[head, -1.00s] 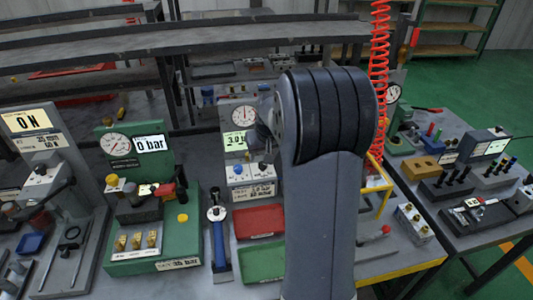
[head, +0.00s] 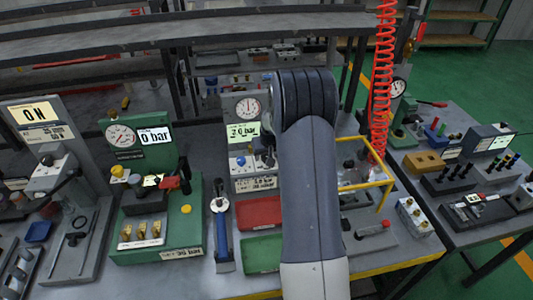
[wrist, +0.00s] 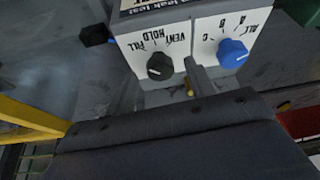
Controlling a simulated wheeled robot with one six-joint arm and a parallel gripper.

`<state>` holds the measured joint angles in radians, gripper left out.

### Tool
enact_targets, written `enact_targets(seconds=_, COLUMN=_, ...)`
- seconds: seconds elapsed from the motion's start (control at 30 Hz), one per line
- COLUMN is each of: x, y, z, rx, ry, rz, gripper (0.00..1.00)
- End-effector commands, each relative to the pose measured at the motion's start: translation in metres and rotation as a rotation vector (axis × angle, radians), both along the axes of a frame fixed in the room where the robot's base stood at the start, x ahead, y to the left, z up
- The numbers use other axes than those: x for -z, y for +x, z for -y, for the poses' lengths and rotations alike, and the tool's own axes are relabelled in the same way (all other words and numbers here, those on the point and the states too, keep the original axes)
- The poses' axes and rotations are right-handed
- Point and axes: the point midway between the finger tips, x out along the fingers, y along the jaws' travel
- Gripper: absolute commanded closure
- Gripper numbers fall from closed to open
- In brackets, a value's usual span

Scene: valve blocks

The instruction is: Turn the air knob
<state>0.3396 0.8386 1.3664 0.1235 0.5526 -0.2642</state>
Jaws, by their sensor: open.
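The leak test unit's panel shows in the wrist view, upside down. It has a black knob (wrist: 160,66) marked FILL, VENT and HOLD, and a blue knob (wrist: 232,53) marked ALL, A, B, C. No label reading "air" is legible. My gripper (wrist: 197,78) is open; a grey finger-like piece reaches up between the two knobs, close beside the black one. I cannot tell whether it touches. In the head view, the blue knob (head: 240,161) shows on the panel, while my arm hides most of the gripper and the black knob's area.
A round gauge (head: 248,107) and a lit display stand above the panel. A red tray (head: 258,212) and a green tray (head: 262,253) lie in front. A yellow frame (head: 385,190) stands right of my arm. A green test stand (head: 170,230) is on the left.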

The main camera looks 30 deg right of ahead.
Motion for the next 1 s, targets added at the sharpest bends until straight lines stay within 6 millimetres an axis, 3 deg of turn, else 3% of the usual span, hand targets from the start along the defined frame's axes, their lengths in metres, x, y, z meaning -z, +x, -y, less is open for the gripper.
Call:
enact_targets(seconds=0.4, x=0.0064, y=0.0026, z=0.0003, rx=0.000, ry=0.000, rz=0.001, gripper=0.48)
enact_targets(seconds=0.9, x=0.0063, y=0.0023, z=0.0004, rx=0.001, ry=0.000, rz=0.000, gripper=0.89)
enact_targets(seconds=1.0, x=0.0063, y=0.0023, z=0.0004, rx=0.001, ry=0.000, rz=0.000, gripper=0.93)
